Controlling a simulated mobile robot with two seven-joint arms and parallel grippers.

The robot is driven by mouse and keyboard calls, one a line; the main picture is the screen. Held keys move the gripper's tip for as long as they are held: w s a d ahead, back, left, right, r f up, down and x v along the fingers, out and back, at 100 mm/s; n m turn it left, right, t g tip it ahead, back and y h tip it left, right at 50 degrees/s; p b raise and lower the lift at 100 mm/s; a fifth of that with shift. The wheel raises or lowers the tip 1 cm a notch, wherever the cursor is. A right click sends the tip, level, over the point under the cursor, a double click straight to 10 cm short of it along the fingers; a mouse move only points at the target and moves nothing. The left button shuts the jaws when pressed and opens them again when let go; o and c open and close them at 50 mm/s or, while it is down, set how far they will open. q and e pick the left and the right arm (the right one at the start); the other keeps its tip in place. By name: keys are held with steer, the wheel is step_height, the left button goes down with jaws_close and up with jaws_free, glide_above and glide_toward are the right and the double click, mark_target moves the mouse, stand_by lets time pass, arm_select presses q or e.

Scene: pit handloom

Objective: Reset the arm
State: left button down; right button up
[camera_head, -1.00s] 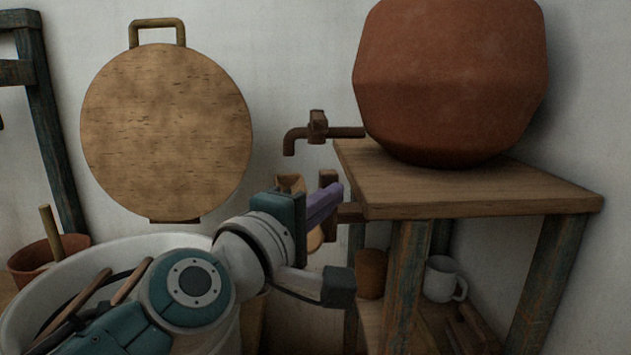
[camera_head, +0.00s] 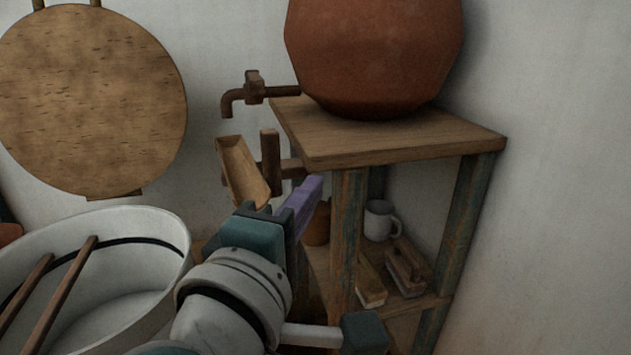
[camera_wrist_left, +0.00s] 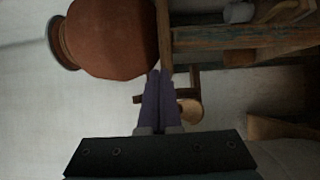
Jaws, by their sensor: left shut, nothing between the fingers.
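My left gripper (camera_head: 304,200) reaches in from the lower left of the head view, its purple fingers pointing up and to the right beside the wooden stand (camera_head: 390,142). In the left wrist view the two purple fingers (camera_wrist_left: 161,88) lie side by side, shut and empty. A wooden scoop-like trough (camera_head: 243,171) shows just behind and left of the fingers, beside a dark wooden bracket (camera_head: 270,160). I cannot tell whether the fingers touch anything. My right gripper is not in view.
A big clay pot (camera_head: 375,55) with a tap (camera_head: 252,91) stands on the stand. A white mug (camera_head: 380,220) and brushes (camera_head: 408,268) sit on its lower shelf. A white tub (camera_head: 165,222) with sticks is at lower left. A round wooden board (camera_head: 92,100) hangs on the wall.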

arm_select(q)
steer(key=s+a+r+m+g+y+p, duration=0.1)
steer(key=s+a+r+m+g+p, duration=0.4)
steer(key=s+p, duration=0.3)
steer(key=s+a+r+m+g+y+p, duration=0.2)
steer(key=s+a+r+m+g+p, duration=0.3)
steer(key=s+p, duration=0.35)
steer(key=s+a+r+m+g+y+p, duration=0.1)
steer(key=s+a+r+m+g+p, duration=0.2)
steer(key=s+a+m+p, duration=0.35)
step_height(320, 180, up, 37)
steer(key=s+p, duration=0.3)
steer(key=p, duration=3.5)
steer(key=shift+d+r+g, duration=0.15)
steer(key=shift+d+g, duration=0.25)
steer(key=shift+d, duration=0.05)
steer(key=shift+m, duration=0.25)
